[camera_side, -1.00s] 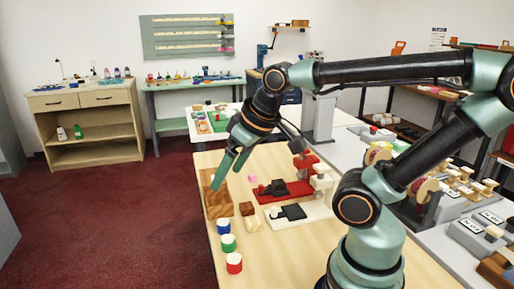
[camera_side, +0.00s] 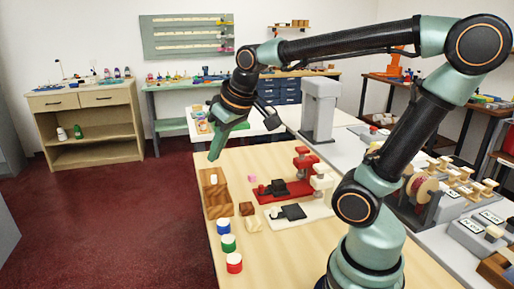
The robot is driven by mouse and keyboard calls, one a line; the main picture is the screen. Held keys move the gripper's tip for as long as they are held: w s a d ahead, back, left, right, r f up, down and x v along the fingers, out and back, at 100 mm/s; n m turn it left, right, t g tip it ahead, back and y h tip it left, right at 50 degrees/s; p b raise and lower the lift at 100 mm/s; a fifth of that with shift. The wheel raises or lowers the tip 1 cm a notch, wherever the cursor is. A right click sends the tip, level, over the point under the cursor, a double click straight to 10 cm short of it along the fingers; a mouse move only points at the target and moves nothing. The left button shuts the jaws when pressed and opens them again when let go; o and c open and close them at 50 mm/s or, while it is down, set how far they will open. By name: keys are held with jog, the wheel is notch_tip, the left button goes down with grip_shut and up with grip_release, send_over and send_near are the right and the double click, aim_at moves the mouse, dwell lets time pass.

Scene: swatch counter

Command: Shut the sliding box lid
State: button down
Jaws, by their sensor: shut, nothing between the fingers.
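A brown wooden box (camera_side: 218,203) stands at the left edge of the light wood table. A small pale upright piece (camera_side: 214,178) shows at its far part. I cannot tell whether this is a knob on the lid or something inside, nor how far the lid is slid. My gripper (camera_side: 213,157) is shut and empty. It points down in the air above the box's far end, apart from it.
Blue, green and red white-topped pots (camera_side: 228,242) line the table's left edge. Small wood blocks (camera_side: 247,209) lie right of the box. Red and white clamp-like fixtures (camera_side: 290,190) stand further right. Bare table lies in front of them.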

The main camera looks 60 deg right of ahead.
jog(key=w+d+f+m+g, duration=0.1)
jog(key=w+d+m, duration=0.1)
jog(key=w+d, duration=0.85)
jog(key=m+g+h, duration=0.1)
send_over(209, 179)
notch_tip(209, 179, down, 10)
jog(key=x, duration=0.9)
jog(key=shift+a+f, duration=0.1)
jog(key=shift+a, duration=0.05)
jog(key=shift+s+a, duration=0.2)
jog(key=shift+s, duration=0.45)
jog(key=shift+s+a, duration=0.2)
jog(key=shift+s, duration=0.5)
jog(key=shift+s+a, duration=0.2)
jog(key=shift+s, duration=0.45)
jog(key=s+a, duration=0.8)
